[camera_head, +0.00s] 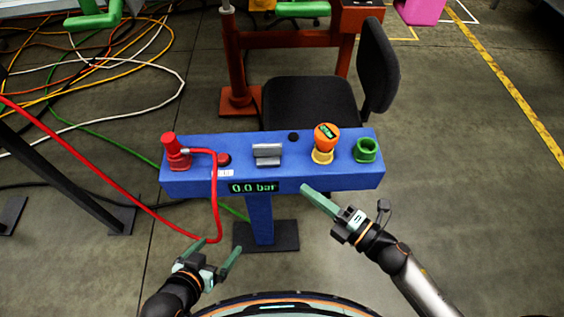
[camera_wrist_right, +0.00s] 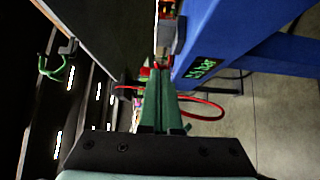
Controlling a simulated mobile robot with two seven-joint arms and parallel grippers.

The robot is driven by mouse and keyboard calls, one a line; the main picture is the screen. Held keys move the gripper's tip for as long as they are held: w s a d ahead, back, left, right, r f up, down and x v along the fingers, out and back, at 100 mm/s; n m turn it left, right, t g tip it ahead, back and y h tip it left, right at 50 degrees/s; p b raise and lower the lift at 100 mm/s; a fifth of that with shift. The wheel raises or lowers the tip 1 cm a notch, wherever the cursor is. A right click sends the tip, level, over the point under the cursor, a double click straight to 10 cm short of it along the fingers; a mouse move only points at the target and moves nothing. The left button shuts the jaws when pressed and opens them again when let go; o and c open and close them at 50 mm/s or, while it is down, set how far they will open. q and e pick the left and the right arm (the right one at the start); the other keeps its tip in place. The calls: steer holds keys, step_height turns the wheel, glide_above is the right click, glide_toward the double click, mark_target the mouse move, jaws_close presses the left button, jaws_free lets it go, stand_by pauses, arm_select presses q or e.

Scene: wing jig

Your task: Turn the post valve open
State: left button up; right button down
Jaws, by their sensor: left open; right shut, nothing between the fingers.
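The blue post (camera_head: 340,178) stands in front of me on a dark base, with a display (camera_head: 254,187) reading 0.0 bar. On its top are a red fitting (camera_head: 175,152) with a red hose, a grey bracket-like part (camera_head: 267,154), an orange knob (camera_head: 326,137) on a yellow ring, and a green ring fitting (camera_head: 366,149). Which part is the valve is not marked clearly. My right gripper (camera_head: 305,188) is shut and empty, at the post's front near the display's right end. My left gripper (camera_head: 220,246) is open and empty, below and in front of the post's left half.
The red hose (camera_head: 216,205) loops down in front of the post near my left gripper. A black chair (camera_head: 312,103) stands close behind it. Cables (camera_head: 130,75) lie across the floor at left. A dark frame (camera_head: 60,175) stands at left. The floor at right is clear.

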mark_target(272, 150)
steer(key=x, duration=0.7)
steer(key=shift+w+a, duration=0.25)
steer(key=shift+w, duration=0.05)
steer(key=shift+w+a, duration=0.1)
steer(key=shift+w, duration=1.15)
steer(key=shift+w+b, duration=0.3)
steer(key=shift+w, duration=0.5)
arm_select(q)
steer(key=shift+a+f, duration=0.1)
steer(key=shift+f, duration=0.1)
steer(key=shift+s+a, duration=0.1)
